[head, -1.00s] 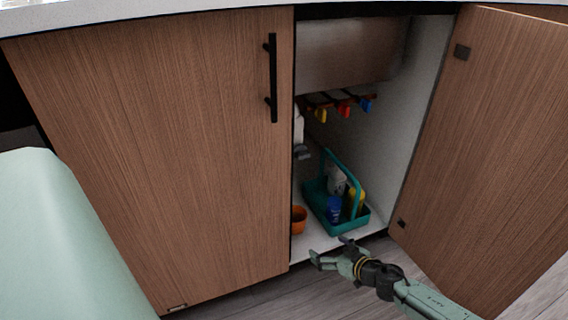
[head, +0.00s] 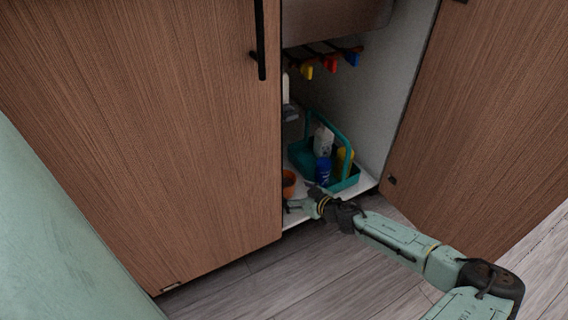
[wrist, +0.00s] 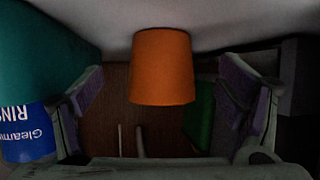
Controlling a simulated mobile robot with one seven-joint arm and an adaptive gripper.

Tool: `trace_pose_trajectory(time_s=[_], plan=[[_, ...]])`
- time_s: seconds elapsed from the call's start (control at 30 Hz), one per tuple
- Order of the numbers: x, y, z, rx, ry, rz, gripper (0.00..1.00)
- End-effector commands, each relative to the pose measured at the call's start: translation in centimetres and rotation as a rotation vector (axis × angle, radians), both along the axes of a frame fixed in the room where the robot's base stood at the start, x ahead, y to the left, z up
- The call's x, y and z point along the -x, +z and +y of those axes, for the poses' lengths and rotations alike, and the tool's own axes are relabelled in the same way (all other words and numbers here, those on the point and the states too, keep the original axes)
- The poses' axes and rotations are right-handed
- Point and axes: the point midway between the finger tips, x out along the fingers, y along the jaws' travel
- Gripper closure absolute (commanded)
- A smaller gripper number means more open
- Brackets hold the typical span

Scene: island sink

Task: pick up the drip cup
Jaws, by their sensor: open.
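The drip cup looks to be the small orange cup (head: 288,183) on the cabinet floor, just behind the edge of the closed door, which hides part of it in the head view. In the wrist view the orange cup (wrist: 162,66) is near the middle, between and beyond my two fingers. My gripper (head: 298,200) is at the cabinet's front edge, close to the cup. In the wrist view my gripper (wrist: 170,105) is open, with purple finger pads on either side and nothing held.
A teal caddy (head: 350,184) holding a blue bottle (head: 322,171), a white bottle and a yellow item stands right of the cup. The closed door (head: 150,130) is at left, the open door (head: 490,110) at right. Valves (head: 330,62) hang above. A blue label (wrist: 25,132) shows at left.

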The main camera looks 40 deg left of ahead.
Motion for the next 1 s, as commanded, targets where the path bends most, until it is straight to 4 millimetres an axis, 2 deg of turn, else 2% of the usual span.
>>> trace_pose_trajectory(time_s=[0.13, 0.3, 0.6, 1.0], plan=[[-0.3, -1.0, 2.3, 0.0, 0.004, -0.005, 0.12], [-0.6, -1.6, 4.1, -0.001, 0.002, -0.002, 0.12], [-0.8, -1.5, 4.4, -0.001, 0.001, -0.002, 0.13], [-0.7, -1.6, 4.4, -0.001, 0.0, -0.001, 0.4]])
